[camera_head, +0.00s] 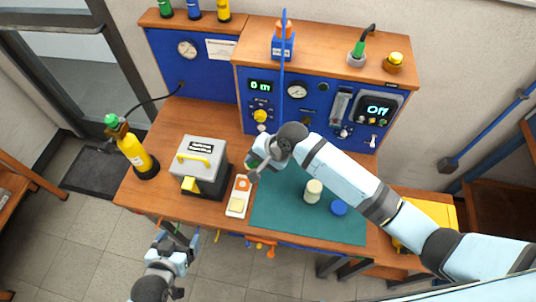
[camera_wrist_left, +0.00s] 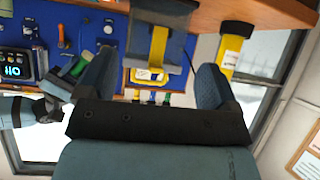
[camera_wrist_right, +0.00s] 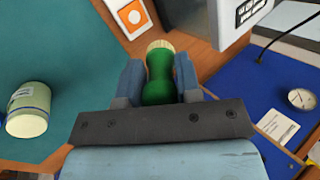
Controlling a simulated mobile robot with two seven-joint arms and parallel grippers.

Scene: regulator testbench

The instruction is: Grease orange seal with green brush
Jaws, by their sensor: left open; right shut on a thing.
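The green brush (camera_wrist_right: 158,80) is clamped between the fingers of my right gripper (camera_wrist_right: 158,85), its pale bristles pointing away from the palm. In the head view my right gripper (camera_head: 258,168) is over the bench beside the white tray (camera_head: 230,208), and the arm partly hides it. The orange seal (camera_head: 243,184) lies on the far part of this tray. In the right wrist view the orange seal (camera_wrist_right: 132,14) is ahead of the bristles, to their left, apart from them. My left gripper (camera_head: 180,238) is open and empty in front of the bench edge.
An open cream jar (camera_head: 314,190) and a blue lid (camera_head: 339,208) are on the green mat (camera_head: 280,222). A grey test box (camera_head: 203,158) stands left of the tray. A yellow cylinder (camera_head: 137,156) stands at the bench's left end. Blue control panels line the back.

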